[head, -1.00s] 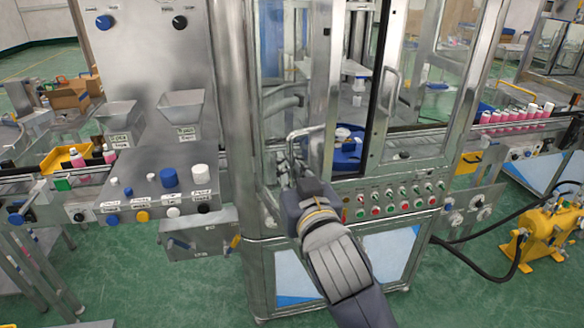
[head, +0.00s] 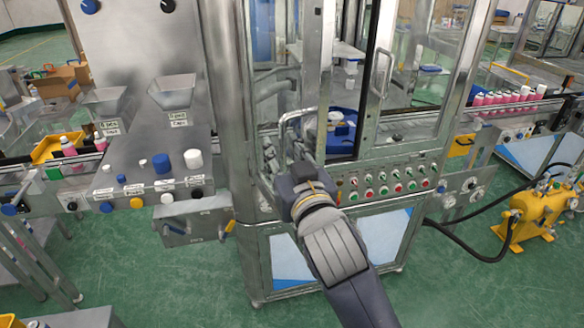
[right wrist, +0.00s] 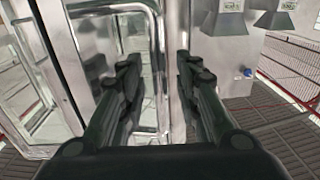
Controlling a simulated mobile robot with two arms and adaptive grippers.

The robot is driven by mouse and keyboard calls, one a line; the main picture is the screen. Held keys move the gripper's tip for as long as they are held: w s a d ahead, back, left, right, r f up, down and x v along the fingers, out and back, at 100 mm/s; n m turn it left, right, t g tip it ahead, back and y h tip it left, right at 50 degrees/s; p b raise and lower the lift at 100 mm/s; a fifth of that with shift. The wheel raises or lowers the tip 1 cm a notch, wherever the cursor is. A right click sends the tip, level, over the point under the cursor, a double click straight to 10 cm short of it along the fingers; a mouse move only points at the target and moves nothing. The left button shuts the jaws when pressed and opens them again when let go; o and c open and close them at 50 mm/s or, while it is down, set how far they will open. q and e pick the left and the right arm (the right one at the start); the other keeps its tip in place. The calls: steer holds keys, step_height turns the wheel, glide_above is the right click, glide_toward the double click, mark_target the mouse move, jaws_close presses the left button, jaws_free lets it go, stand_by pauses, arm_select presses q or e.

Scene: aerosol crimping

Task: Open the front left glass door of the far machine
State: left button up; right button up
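The far machine is a steel cabinet with glass doors. Its front left glass door (head: 325,60) appears to stand partly open, with a gap between its edge and the right door (head: 420,60). A bent metal handle (head: 298,113) stands out from the left door; it also shows in the right wrist view (right wrist: 157,30). My right gripper (head: 297,155) is at this handle. Contact is not clear. My left gripper is not in view.
A button panel (head: 385,187) lies below the doors, right of my gripper. A steel control box (head: 150,180) with blue and white caps stands to the left. A yellow pump (head: 540,215) with black hoses stands on the green floor at right.

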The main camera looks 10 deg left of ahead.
steer(key=v, duration=1.1)
steer(key=shift+s+d, duration=0.25)
steer(key=shift+s, duration=0.1)
